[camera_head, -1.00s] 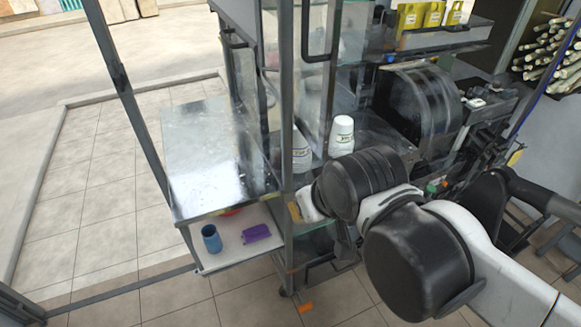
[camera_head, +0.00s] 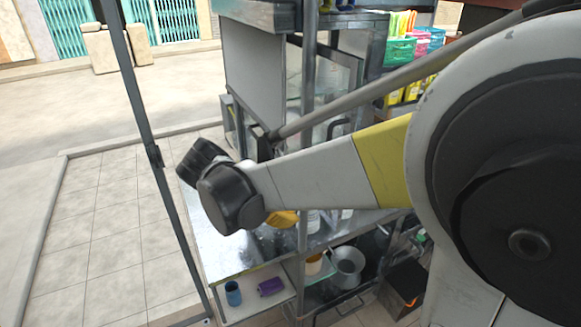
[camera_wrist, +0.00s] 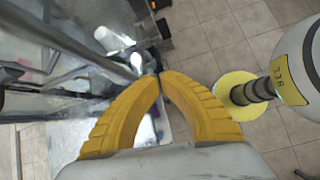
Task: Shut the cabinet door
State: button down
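The glass-sided cabinet stands on a metal cart. A framed glass panel (camera_head: 338,90) with a dark handle (camera_head: 338,127) looks like its door; I cannot tell how far open it stands. My arm crosses in front and hides much of the cabinet. My gripper (camera_head: 283,218), with yellow fingers, is partly hidden behind my wrist, over the metal counter and below the handle's height. In the wrist view, the two curved fingertips (camera_wrist: 160,75) meet with nothing seen between them. A grey metal bar (camera_wrist: 75,42) runs close to the left finger, and contact is unclear.
The metal counter (camera_head: 212,250) juts left from the cart. A blue cup (camera_head: 233,293) and a purple item (camera_head: 271,286) sit on the lower shelf (camera_head: 243,313). A grey post (camera_head: 150,150) stands at left. Tiled floor (camera_head: 95,230) is clear beyond it.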

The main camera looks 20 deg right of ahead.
jog(key=w+d+f+n+h+p, duration=0.1)
jog(key=d+f, duration=0.4)
jog(key=d, duration=0.5)
jog(key=shift+d+f+n, duration=0.15)
jog(key=shift+d+n, duration=0.05)
jog(key=shift+n, duration=0.1)
